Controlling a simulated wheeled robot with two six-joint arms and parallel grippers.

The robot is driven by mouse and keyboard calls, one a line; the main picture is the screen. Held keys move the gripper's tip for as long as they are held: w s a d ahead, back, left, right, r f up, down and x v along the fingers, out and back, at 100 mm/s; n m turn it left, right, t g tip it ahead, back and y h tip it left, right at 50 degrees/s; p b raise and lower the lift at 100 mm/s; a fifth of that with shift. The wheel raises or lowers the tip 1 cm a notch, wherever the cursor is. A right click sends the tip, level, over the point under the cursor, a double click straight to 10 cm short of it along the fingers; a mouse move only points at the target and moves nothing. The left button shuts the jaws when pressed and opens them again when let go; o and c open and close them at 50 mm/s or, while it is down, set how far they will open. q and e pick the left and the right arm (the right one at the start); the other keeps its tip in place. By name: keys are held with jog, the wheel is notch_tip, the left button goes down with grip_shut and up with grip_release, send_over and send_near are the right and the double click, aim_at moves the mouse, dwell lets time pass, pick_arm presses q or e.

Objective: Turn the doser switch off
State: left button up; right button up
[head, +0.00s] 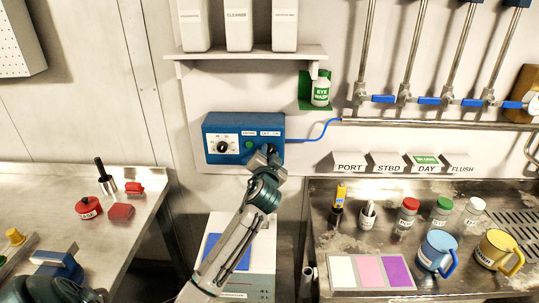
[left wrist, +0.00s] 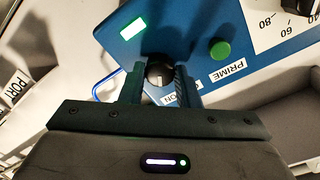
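The doser is a blue box (head: 215,128) on the back wall, with a white dial (head: 222,144) and a green button (head: 249,143). My left gripper (head: 267,156) is at its right part and hides the switch in the head view. In the left wrist view, the black round switch knob (left wrist: 159,73) sits between the two fingertips of my left gripper (left wrist: 160,82), which appear close against its sides. A white mark shows on the knob. A label with "ON" is partly visible beside it. A lit green rectangle (left wrist: 132,27) shows on the panel. My right gripper is not in view.
A shelf (head: 250,54) with white containers is above the doser. The right bench holds bottles and a blue mug (head: 436,251). The left bench holds red items (head: 88,208).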

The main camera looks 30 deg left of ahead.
pick_arm(q)
jog(key=c, duration=0.4)
jog(key=shift+f, duration=0.1)
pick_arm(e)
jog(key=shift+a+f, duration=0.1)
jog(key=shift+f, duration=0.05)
pick_arm(q)
jog(key=shift+f+n+b, duration=0.15)
jog(key=shift+n+b, duration=0.55)
jog(key=shift+b, duration=0.35)
jog(key=n+b, duration=0.5)
jog(key=b, duration=0.1)
jog(key=shift+f, duration=0.1)
jog(key=n+b, duration=0.2)
jog(key=b, duration=0.1)
jog(key=shift+n, duration=0.4)
jog(key=shift+n+b, duration=1)
jog(key=shift+n, duration=0.2)
jog(key=shift+r+n+b, duration=0.2)
jog(key=shift+n+b, duration=0.15)
jog(key=shift+n, duration=0.05)
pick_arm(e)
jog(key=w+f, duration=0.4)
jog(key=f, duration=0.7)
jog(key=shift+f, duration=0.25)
